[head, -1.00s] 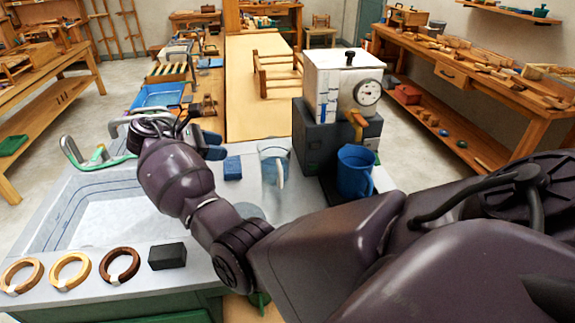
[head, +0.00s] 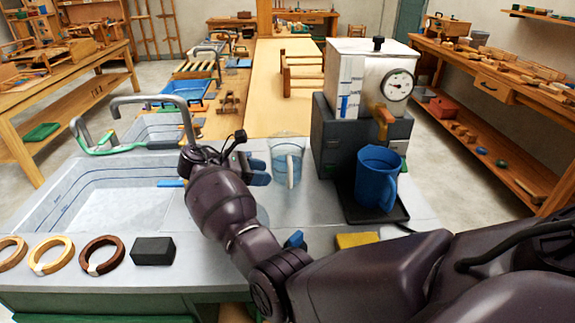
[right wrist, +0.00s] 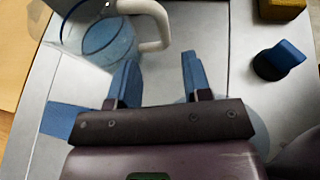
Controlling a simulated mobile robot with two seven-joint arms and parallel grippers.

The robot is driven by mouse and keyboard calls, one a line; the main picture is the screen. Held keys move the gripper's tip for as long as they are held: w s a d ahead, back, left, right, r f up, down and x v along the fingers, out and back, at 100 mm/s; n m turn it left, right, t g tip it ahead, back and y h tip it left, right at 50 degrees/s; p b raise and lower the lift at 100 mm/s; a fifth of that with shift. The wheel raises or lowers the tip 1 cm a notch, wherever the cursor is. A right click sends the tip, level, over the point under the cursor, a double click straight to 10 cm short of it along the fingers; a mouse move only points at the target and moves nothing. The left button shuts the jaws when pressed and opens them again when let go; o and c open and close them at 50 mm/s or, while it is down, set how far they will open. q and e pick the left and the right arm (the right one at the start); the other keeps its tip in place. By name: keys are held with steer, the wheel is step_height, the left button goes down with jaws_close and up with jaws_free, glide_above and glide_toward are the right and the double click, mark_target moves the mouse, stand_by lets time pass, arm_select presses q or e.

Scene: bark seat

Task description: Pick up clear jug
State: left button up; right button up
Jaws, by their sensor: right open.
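The clear jug (head: 284,152) stands upright on the grey counter, with bluish liquid in it and a pale handle (head: 291,172) on its near side. My right gripper (head: 264,171) is open, just left of the jug and close to it. In the right wrist view the jug (right wrist: 104,40) is at the top left, its pale handle (right wrist: 153,28) curving out ahead of the gap between the blue fingers (right wrist: 160,68). The gap is empty and I see no contact with the jug. My left gripper is not in view.
A blue jug (head: 376,178) stands on the dark base of a boxy machine (head: 350,145), right of the clear jug. A yellow block (head: 357,240) and a small blue object (head: 295,239) lie near my right arm. The sink (head: 75,215) is at left, with a black block (head: 153,251) in front.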

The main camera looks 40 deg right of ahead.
mark_target(290, 178)
steer(key=x, duration=0.3)
steer(key=shift+d+f, duration=0.1)
steer(key=shift+f, duration=0.05)
steer(key=shift+s+x, duration=0.15)
steer(key=shift+x, duration=1.2)
steer(key=shift+s+x, duration=0.15)
steer(key=shift+x, duration=1.15)
steer(key=shift+c, duration=0.2)
jaws_close()
steer(key=shift+r, duration=0.25)
